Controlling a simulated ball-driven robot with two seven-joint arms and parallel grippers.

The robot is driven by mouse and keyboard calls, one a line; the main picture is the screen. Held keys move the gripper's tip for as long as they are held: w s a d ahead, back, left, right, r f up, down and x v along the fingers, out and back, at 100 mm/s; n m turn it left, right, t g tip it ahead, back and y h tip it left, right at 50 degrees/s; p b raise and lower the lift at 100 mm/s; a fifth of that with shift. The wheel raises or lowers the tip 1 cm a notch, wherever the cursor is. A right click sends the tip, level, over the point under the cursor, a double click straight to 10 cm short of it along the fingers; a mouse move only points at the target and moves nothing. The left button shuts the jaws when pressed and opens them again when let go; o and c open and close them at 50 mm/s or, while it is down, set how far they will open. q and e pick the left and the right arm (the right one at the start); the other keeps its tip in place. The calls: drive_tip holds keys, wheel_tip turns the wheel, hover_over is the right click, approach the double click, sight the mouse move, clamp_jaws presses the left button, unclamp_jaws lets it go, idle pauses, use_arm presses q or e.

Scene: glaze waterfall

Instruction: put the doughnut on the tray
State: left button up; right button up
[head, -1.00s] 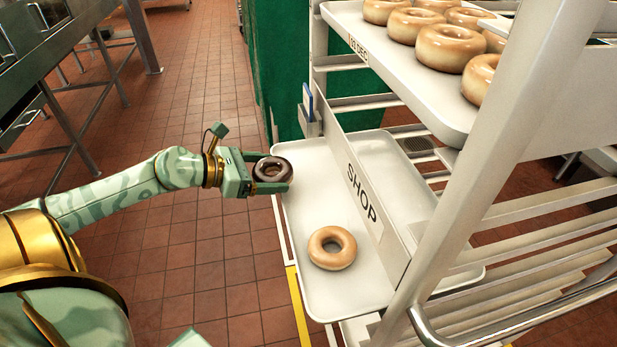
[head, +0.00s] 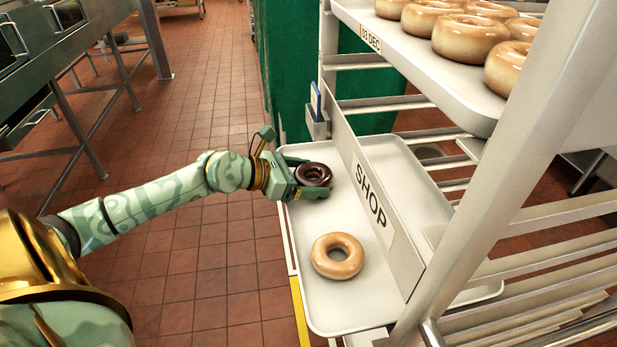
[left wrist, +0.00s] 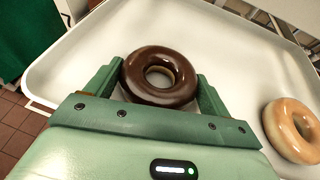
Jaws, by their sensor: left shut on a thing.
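A chocolate-glazed doughnut (head: 313,175) is held between the fingers of my left gripper (head: 308,178), over the far left part of the white tray (head: 310,290). In the left wrist view the chocolate doughnut (left wrist: 160,75) sits between the two green fingers of the gripper (left wrist: 162,82), with the tray (left wrist: 75,62) behind it. I cannot tell whether the doughnut touches the tray. A plain glazed doughnut (head: 337,255) lies on the tray nearer to me; it also shows in the left wrist view (left wrist: 292,130). My right gripper is not in view.
A SHOP divider (head: 372,200) stands along the tray, dividing it from the right side. A white rack post (head: 500,170) rises at the right. An upper tray (head: 440,92) with several glazed doughnuts overhangs the far right. The tray's middle is clear.

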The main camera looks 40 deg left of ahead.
use_arm(q)
drive_tip(key=shift+f, duration=0.1)
drive_tip(key=o, duration=0.9)
drive_tip(key=shift+s+r, duration=0.15)
drive_tip(key=shift+r, duration=0.05)
drive_tip(key=p+v, duration=0.4)
drive_tip(key=v, duration=0.7)
drive_tip(key=shift+s+a+p, duration=0.3)
drive_tip(key=shift+a, duration=0.05)
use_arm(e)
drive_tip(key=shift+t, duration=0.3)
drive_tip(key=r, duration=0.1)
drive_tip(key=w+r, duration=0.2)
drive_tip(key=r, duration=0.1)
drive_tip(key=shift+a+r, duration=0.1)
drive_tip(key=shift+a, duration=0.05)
